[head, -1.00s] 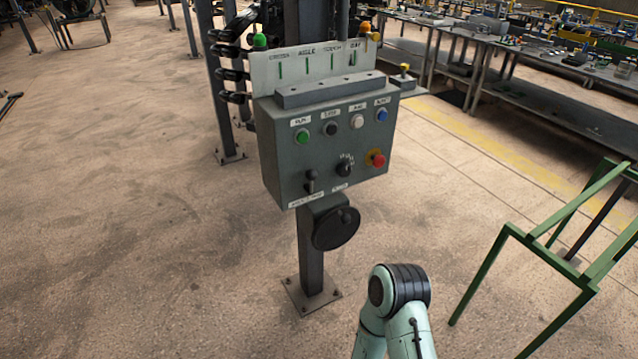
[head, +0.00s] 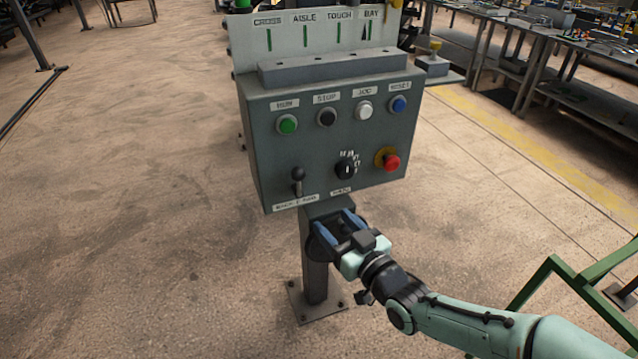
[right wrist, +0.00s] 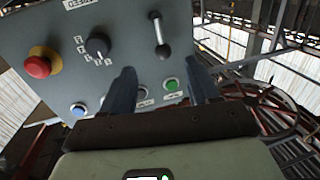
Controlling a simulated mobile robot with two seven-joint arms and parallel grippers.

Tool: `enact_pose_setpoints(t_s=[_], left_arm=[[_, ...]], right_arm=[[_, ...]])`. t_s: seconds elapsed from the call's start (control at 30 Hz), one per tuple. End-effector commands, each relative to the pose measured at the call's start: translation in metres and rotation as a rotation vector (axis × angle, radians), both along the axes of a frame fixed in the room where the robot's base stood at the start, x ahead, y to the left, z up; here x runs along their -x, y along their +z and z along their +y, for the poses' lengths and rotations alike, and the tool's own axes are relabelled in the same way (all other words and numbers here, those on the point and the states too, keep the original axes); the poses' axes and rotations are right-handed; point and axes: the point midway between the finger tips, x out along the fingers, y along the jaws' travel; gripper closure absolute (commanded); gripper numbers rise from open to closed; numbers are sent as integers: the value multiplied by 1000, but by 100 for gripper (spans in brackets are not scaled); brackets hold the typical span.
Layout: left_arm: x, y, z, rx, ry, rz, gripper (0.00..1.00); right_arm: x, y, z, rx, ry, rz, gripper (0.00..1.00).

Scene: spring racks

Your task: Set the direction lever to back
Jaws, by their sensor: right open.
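The direction lever (head: 297,182) is a short metal stick with a dark ball knob, at the lower left of the grey control box's front (head: 265,160). A label strip runs below it, too small to read surely. In the head view its knob stands above its base. The lever also shows in the right wrist view (right wrist: 161,40), apart from the fingers. My right gripper (head: 337,226) is open and empty, below and right of the lever, in front of the post under the box. Its blue fingers also show in the right wrist view (right wrist: 160,70). My left gripper is out of view.
Green, black, white and blue buttons line the box's upper front. A black rotary selector (head: 346,168) and a red emergency button (head: 388,160) sit right of the lever. A green frame (head: 570,285) stands at lower right. Floor left of the post is clear.

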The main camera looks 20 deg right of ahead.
Motion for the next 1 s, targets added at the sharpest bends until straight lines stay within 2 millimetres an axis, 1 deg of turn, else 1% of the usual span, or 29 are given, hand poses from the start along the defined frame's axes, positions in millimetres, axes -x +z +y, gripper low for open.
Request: enact_pose_setpoints(t_s=[0.03, 0.13, 0.23, 0.37, 0.6, 0.7, 0.83, 1.0], left_arm=[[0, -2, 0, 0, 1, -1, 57], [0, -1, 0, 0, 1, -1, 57], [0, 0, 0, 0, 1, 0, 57], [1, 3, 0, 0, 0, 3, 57], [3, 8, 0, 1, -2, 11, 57], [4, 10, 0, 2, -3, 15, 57], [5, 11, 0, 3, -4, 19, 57], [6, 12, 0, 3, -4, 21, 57]], right_arm=[[1, 6, 0, 2, 1, -19, 40], [-2, 11, 0, 4, 3, -31, 40], [-12, 11, 3, 4, 4, -30, 40], [-36, 11, 9, 3, 4, -28, 40], [-86, 10, 21, 4, 3, -28, 40], [-103, 11, 25, 4, 3, -29, 40], [-118, 11, 28, 4, 3, -29, 40], [-127, 11, 30, 3, 2, -28, 40]])
